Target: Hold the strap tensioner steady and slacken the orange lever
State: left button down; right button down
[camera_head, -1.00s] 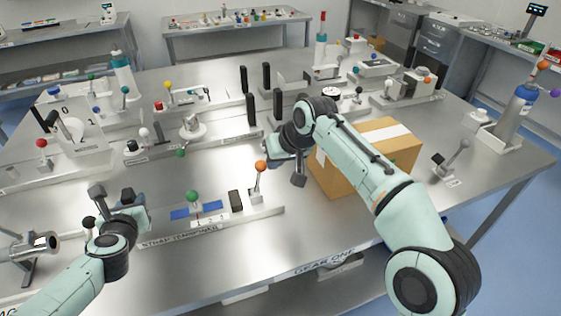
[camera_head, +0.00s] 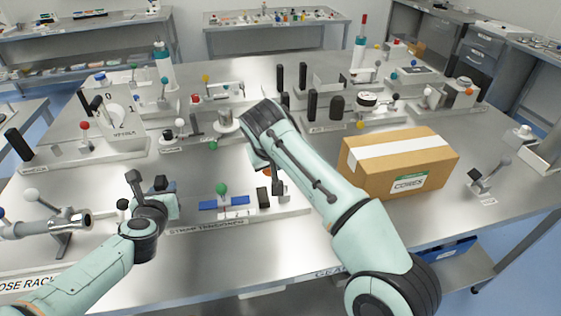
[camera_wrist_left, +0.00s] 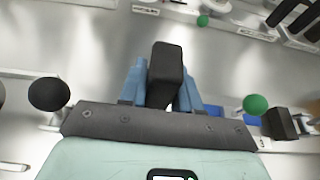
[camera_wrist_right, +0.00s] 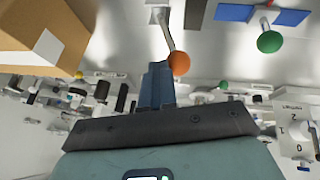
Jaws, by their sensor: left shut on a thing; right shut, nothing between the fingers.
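The strap tensioner (camera_head: 292,212) lies along the front of the bench, with a blue strap (camera_head: 238,200), a green knob (camera_head: 222,188) and a dark block (camera_head: 263,197). My left gripper (camera_wrist_left: 160,85) is shut on an upright black post (camera_wrist_left: 166,70) at the tensioner's left end. The orange lever's ball (camera_wrist_right: 180,63) shows in the right wrist view just beyond my right gripper (camera_wrist_right: 157,80), which is shut and empty. I cannot tell whether they touch. In the head view my right arm hides most of the lever and the right fingertips.
A cardboard box (camera_head: 400,170) stands right of my right arm. A metal cylinder on a stand (camera_head: 60,225) is close left of my left gripper. Several other lever fixtures stand behind, including a white dial (camera_head: 118,118). The front bench strip is mostly clear.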

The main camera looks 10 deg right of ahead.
pick_arm(q)
jog(key=shift+s+d+f, duration=0.1)
jog(key=shift+f, duration=0.5)
pick_arm(e)
jog(key=shift+a+f, duration=0.1)
jog(key=shift+a, duration=0.1)
jog(key=s+d+r, duration=0.1)
jog(key=s+r, duration=0.4)
jog(key=r, duration=0.6)
jog(key=shift+s, duration=0.35)
pick_arm(q)
jog(key=shift+r, duration=0.25)
pick_arm(e)
jog(key=shift+w+d+r, duration=0.1)
pick_arm(q)
jog(key=c, duration=0.7)
grip_release()
jog(key=shift+r, duration=0.25)
